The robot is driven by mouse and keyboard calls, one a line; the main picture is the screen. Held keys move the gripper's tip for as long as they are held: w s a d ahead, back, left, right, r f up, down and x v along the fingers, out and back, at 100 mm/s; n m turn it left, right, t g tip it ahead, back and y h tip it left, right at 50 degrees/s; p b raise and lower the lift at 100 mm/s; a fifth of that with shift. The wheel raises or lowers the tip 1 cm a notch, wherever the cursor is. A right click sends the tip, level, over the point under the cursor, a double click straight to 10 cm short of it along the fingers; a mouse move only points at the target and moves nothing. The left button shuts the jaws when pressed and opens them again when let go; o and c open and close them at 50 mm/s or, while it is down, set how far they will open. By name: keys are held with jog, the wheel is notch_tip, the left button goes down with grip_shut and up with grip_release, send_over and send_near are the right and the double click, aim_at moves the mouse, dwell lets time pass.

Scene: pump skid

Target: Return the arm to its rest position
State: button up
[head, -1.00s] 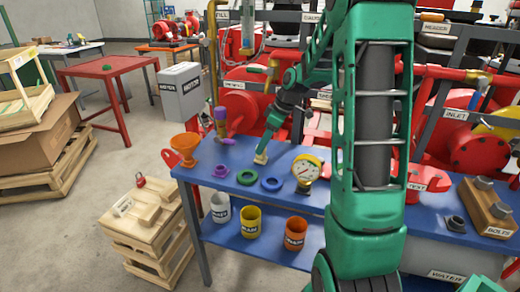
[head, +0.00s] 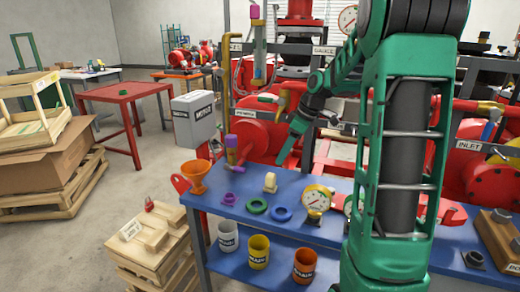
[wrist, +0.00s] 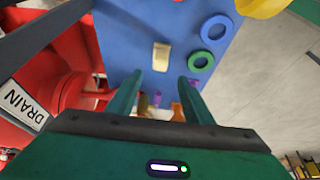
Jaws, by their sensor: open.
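My arm is green, and its large upper link crosses the right half of the head view. My gripper (head: 285,158) is above the back edge of the blue table (head: 335,232), apart from everything on it. In the wrist view its two green fingers (wrist: 160,95) are spread with nothing between them. A small cream block (head: 270,182) stands on the table just in front of the gripper. The cream block also shows in the wrist view (wrist: 161,57), beyond the fingertips.
An orange funnel (head: 194,176), green ring (head: 256,206), blue ring (head: 282,214) and gauge (head: 316,200) are on the table. A purple-topped tool (head: 231,150) stands near its back left. Red pump housings (head: 258,135) and pipework lie behind. A grey box (head: 196,116) stands left.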

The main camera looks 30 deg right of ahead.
jog(key=s+a+f+m+h, duration=0.25)
jog(key=s+a+m, duration=0.45)
jog(key=s+a, duration=1)
jog(key=s+d+m+g, duration=0.2)
jog(key=s+d+m, duration=0.1)
jog(key=s, duration=0.5)
jog(key=s+d+f+m+g, duration=0.1)
jog(key=s+d+m, duration=0.3)
jog(key=s+d, duration=0.2)
jog(key=shift+s+d+g, duration=0.2)
jog(key=shift+s+g, duration=0.2)
jog(key=shift+s, duration=0.55)
jog(key=shift+f, duration=0.1)
jog(key=shift+w+f, duration=0.25)
jog(key=shift+w, duration=0.4)
